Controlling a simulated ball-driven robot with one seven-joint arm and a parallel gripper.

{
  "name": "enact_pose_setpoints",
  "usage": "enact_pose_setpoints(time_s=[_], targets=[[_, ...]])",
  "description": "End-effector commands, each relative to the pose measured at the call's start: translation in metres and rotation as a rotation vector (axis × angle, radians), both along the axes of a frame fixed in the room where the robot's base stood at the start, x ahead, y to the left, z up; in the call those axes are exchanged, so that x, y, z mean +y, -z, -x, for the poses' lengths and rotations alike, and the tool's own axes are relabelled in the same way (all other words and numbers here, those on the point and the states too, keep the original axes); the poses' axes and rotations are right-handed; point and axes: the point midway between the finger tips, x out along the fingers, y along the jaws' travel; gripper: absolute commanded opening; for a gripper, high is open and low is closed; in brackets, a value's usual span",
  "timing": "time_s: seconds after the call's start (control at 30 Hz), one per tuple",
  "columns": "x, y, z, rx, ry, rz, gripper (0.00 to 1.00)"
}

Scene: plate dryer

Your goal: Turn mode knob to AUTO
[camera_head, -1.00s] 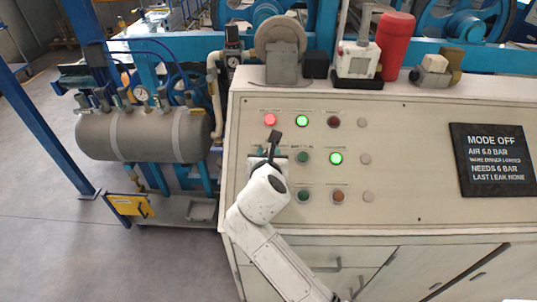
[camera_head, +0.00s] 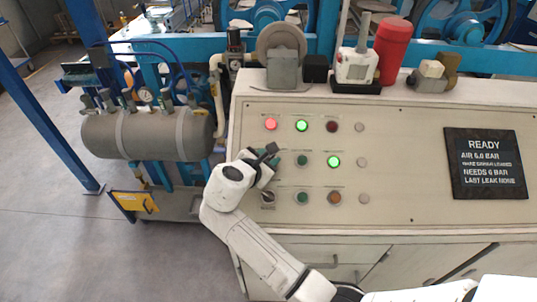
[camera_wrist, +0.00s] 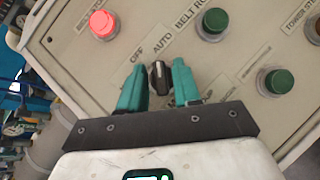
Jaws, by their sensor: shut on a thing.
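The black mode knob (camera_wrist: 159,78) shows in the wrist view, with a pale mark on its upper end. The labels OFF (camera_wrist: 137,56) and AUTO (camera_wrist: 162,43) are printed above it, and the mark points up near AUTO. My gripper (camera_wrist: 160,85) has its two green fingers on either side of the knob, shut on it. In the head view my gripper (camera_head: 270,157) is at the panel's left part and hides the knob. The black display (camera_head: 485,163) reads READY, AIR 6.0 BAR.
A lit red button (camera_head: 270,124) and lit green lamps (camera_head: 301,125) are close to my gripper on the panel (camera_head: 420,190). Another selector (camera_head: 267,198) is below it. A red cylinder (camera_head: 393,50) and a grey tank (camera_head: 150,133) stand around the panel.

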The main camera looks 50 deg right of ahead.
Motion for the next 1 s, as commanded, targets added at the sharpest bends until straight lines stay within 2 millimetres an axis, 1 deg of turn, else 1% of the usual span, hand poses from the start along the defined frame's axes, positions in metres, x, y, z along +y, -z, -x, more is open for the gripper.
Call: enact_pose_setpoints(time_s=[0.3, 0.8, 0.83, 0.9, 1.0], targets=[[0.0003, -0.0001, -0.0007, -0.042, 0.094, -0.035, 0.02], [0.0005, 0.0009, -0.0008, -0.049, 0.107, -0.042, 0.02], [0.0005, 0.0009, -0.0008, -0.049, 0.107, -0.042, 0.35], [0.0004, 0.0009, -0.0008, -0.049, 0.107, -0.042, 0.4], [0.0003, 0.0007, -0.0007, -0.049, 0.107, -0.041, 0.4]])
